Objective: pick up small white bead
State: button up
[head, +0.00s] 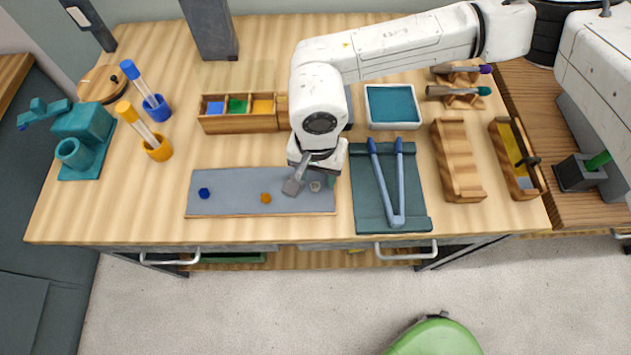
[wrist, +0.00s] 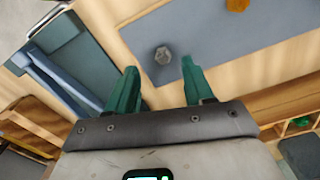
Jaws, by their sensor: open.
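The small white bead (head: 315,186) is a faceted, greyish-white piece on the grey mat (head: 232,197), near its right end. In the wrist view the bead (wrist: 163,55) shows just past the gap between my two teal fingertips, with mat around it. My gripper (head: 311,184) points down over the right part of the mat. In the wrist view my gripper (wrist: 159,66) is open and nothing is between its fingers. I cannot tell exactly how high the tips are above the bead.
On the same mat lie an orange bead (head: 265,198) and a blue bead (head: 204,193). A teal board with blue tongs (head: 398,190) is close to the right. A wooden compartment box (head: 240,124) stands behind the mat.

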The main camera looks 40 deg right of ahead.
aim_at(316, 185)
jog(key=shift+w+f+p, duration=0.2)
jog(key=shift+f+p, duration=0.35)
jog(key=shift+f, duration=1.55)
jog(key=shift+c, duration=0.4)
grip_shut()
